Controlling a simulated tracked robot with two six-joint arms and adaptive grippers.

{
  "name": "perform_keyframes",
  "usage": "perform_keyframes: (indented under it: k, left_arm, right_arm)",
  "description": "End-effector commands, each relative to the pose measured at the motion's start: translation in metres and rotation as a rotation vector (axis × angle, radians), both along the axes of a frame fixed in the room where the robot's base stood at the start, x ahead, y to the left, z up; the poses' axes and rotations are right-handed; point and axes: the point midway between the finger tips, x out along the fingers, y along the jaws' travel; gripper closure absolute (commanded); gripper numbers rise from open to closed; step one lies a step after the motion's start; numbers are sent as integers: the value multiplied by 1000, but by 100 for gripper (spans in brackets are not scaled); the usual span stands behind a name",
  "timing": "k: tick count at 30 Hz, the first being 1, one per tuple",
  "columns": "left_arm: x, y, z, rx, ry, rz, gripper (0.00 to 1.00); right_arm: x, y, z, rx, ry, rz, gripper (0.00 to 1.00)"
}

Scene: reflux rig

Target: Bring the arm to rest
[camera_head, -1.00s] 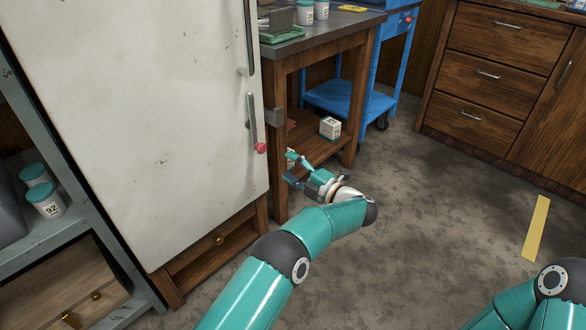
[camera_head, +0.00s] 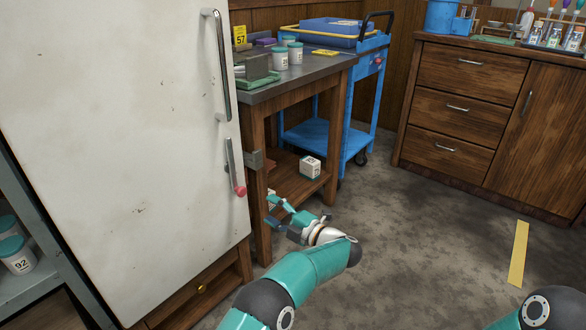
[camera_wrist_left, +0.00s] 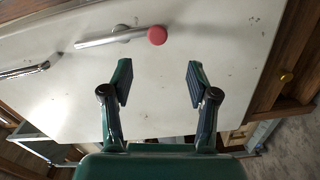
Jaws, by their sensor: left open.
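My left gripper (camera_head: 275,214) is open and empty in the head view, in front of the wooden bench, to the right of the white cabinet door (camera_head: 120,130). In the left wrist view its two fingers (camera_wrist_left: 157,84) are spread apart, with the white door beyond them and nothing between them. The door's lower handle with a red knob (camera_head: 240,191) is above and left of the gripper in the head view. It also shows beyond the fingers in the wrist view (camera_wrist_left: 157,36). Part of my right arm shows at the lower right, but its gripper is out of view.
The wooden bench (camera_head: 300,84) carries several jars and has a white box (camera_head: 310,167) on its lower shelf. A blue cart (camera_head: 357,140) stands behind it. Wooden drawers (camera_head: 455,105) stand at the right. Open floor with a yellow strip (camera_head: 519,252) lies between.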

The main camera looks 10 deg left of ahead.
Motion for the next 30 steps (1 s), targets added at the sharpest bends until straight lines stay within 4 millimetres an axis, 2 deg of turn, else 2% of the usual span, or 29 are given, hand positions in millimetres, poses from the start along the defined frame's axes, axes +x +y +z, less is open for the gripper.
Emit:
perform_keyframes:
  k: [5,8,11,12,14,16,17,18,20,21,23,24,27,30]
  left_arm:
    - [8,6,-10,36,51,-56,40]
    - [19,14,-28,91,142,-159,40]
    - [27,20,-62,162,289,-320,40]
    - [27,22,-80,187,361,-398,40]
    - [21,23,-111,221,482,-525,40]
    - [3,23,-148,248,627,-679,40]
    - [-8,22,-166,253,690,-745,40]
    - [-27,20,-188,258,775,-837,40]
    - [-61,16,-218,256,898,-977,40]
    - [-86,13,-235,251,973,-1066,40]
    - [-127,9,-257,234,1076,-1193,40]
    - [-155,5,-268,222,1138,-1275,40]
    - [-222,-2,-285,183,1261,-1456,40]
    - [-278,-8,-291,143,1350,-1602,40]
  right_arm:
    - [0,0,0,0,0,0,60]
    - [0,0,1,0,0,0,60]
    - [0,0,2,0,0,0,60]
    - [0,0,2,0,0,0,60]
    - [0,0,3,0,0,0,60]
    - [0,0,3,0,0,0,60]
    - [0,0,4,0,0,0,60]
    - [0,0,4,0,0,0,60]
    - [0,0,4,0,0,0,60]
    - [0,0,5,0,0,0,60]
    - [0,0,5,0,0,0,60]
    - [0,0,5,0,0,0,60]
    - [0,0,6,0,0,0,60]
    - [0,0,6,0,0,0,60]
